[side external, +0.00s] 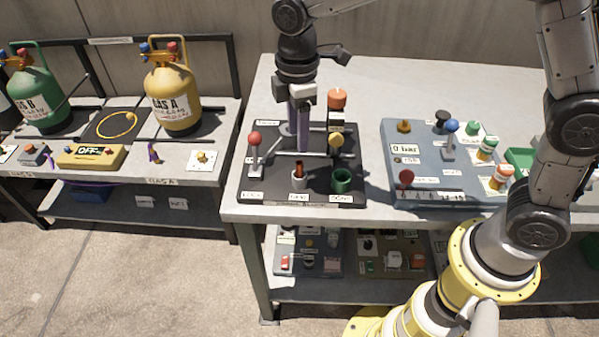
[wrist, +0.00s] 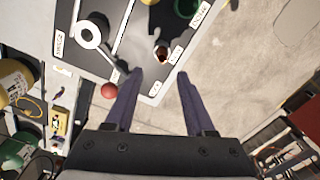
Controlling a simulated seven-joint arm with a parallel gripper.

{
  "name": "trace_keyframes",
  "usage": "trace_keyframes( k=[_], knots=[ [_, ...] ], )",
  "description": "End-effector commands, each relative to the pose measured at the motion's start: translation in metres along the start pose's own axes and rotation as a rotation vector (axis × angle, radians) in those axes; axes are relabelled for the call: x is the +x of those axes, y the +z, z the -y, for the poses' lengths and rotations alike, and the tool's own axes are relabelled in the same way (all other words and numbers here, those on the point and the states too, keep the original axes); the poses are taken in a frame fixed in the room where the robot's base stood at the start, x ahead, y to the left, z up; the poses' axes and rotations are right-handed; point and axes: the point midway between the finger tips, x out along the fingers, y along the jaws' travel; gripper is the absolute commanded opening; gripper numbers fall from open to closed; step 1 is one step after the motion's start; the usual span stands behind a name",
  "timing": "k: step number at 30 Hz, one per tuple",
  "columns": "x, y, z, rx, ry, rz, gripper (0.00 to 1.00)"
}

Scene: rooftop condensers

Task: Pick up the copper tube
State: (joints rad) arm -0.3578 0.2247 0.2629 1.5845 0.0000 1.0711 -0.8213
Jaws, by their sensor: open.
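The copper tube (side external: 299,169) stands upright in a small pale holder at the front middle of the dark board (side external: 257,195). In the wrist view the tube (wrist: 161,52) is a small reddish-brown end, just beyond the gap between the fingertips. My gripper (side external: 302,149) points down over the board, its purple fingers above and a little behind the tube in the side view. In the wrist view my gripper (wrist: 160,72) is open, with nothing between its fingers. The exact height over the tube is hard to tell.
A red-knobbed lever (side external: 255,139) stands left of the tube, close to a finger in the wrist view. A green cup (side external: 342,181) sits to the right. An orange-capped bottle (side external: 338,98) and a yellow knob (side external: 336,140) stand behind. A blue-grey panel (side external: 425,165) lies further right.

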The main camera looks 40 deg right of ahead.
Motion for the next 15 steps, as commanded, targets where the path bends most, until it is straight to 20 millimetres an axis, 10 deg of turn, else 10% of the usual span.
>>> trace_keyframes(
  k=[15],
  knots=[
    [0.056,0.003,0.004,0.001,-0.003,0.003,0.55]
  ],
)
